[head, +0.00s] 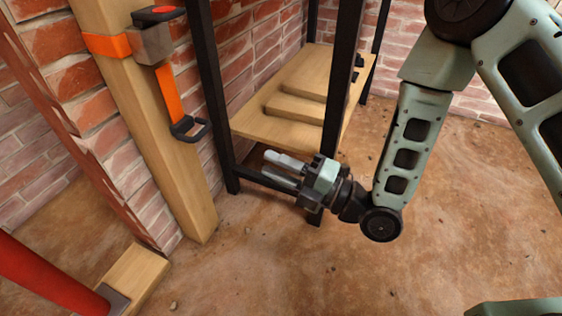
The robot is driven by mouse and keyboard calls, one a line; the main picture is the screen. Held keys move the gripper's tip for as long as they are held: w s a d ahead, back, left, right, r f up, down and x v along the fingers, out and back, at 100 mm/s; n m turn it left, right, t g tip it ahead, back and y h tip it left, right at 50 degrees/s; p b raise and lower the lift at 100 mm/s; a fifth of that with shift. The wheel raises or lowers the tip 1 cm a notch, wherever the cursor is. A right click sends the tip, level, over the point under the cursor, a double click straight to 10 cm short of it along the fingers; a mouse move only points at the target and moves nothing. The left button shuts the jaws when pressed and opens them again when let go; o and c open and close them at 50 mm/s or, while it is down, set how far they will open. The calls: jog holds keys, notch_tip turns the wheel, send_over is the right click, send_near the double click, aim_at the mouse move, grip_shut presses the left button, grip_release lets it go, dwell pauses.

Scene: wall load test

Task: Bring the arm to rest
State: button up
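My arm reaches down from the top right, with its elbow high and its forearm hanging. My gripper (268,165) is at the arm's lower end, just left of the picture's middle, and points left. Its two grey fingers lie close together side by side.
The black-framed shelf (246,125) carries stacked boards (297,107) against a brick wall (250,47). A wooden post (178,178) with an orange ratchet strap (168,92) stands left. A red tube (45,277) meets a wooden block (141,272) at lower left. The brown floor (470,215) is clear at right.

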jog(key=shift+s+d, duration=0.15)
jog(key=shift+d, duration=0.15)
dwell(0.4)
jog(key=d+r+m+g+h+p, duration=0.35)
jog(key=r+m+h+p, duration=0.4)
jog(key=m+h, duration=0.35)
jog(key=s+d+r+m+g+h+p, duration=0.2)
jog(key=s+d+r+m+h+p, duration=0.1)
jog(key=s+d+r+m, duration=0.4)
jog(key=s+d+r+m+g+h+p, duration=0.2)
jog(key=s+d+r+m+h+p, duration=0.25)
jog(key=s+r+m, duration=0.35)
notch_tip(320, 180, up, 35)
jog(key=s+n+p, duration=0.1)
jog(key=n+p, duration=0.1)
jog(key=p, duration=3.3)
jog(key=shift+d+f+y, duration=0.15)
jog(key=shift+d+y, duration=0.1)
jog(key=shift+y, duration=0.1)
